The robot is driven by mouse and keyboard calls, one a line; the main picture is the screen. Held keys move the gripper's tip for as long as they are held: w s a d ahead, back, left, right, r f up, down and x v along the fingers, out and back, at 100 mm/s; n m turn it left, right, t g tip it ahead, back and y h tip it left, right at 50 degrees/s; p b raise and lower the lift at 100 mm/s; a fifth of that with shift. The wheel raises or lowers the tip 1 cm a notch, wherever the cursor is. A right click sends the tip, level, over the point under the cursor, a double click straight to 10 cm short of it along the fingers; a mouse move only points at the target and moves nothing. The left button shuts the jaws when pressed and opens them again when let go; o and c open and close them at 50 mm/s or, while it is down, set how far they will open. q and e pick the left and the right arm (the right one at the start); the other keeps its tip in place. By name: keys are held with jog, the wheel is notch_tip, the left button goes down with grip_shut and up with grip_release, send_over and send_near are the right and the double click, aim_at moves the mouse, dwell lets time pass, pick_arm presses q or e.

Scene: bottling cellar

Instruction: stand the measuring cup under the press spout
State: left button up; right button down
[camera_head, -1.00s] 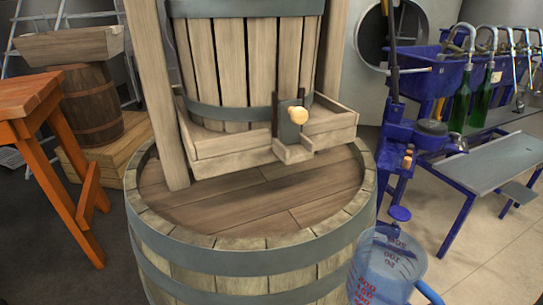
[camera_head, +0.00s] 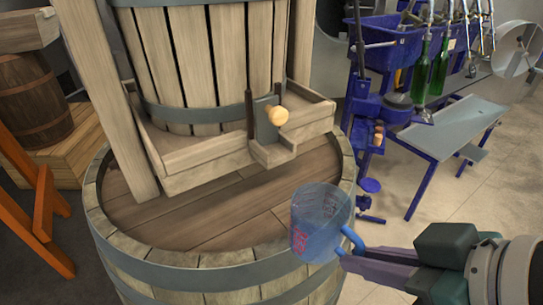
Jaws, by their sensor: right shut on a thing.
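The measuring cup (camera_head: 318,222) is clear and bluish with red markings and a blue handle. It is in the head view at the barrel's right front rim, tilted in the picture. My right gripper (camera_head: 352,252) comes in from the right and is shut on the cup at its handle. The press spout (camera_head: 272,151) is a short wooden trough at the front of the press tray, below a gate with a round pale knob (camera_head: 278,116). The cup is to the right of the spout and nearer to me, apart from it. My left gripper is not in view.
The press stands on a large barrel whose wooden top (camera_head: 215,215) is bare under and in front of the spout. A blue bottling machine (camera_head: 385,105) with green bottles (camera_head: 420,75) stands behind at the right. An orange wooden stand (camera_head: 40,200) is at the left.

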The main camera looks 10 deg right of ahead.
send_near(300, 215)
jog(key=x, duration=0.5)
jog(key=shift+w+f, duration=0.1)
jog(key=f, duration=0.1)
jog(key=f+b, duration=0.1)
jog(key=f, duration=0.1)
jog(key=shift+w+a, duration=0.2)
jog(key=shift+w, duration=0.15)
jog(key=shift+f, duration=0.25)
jog(key=shift+f, duration=0.15)
jog(key=c, duration=0.9)
grip_release()
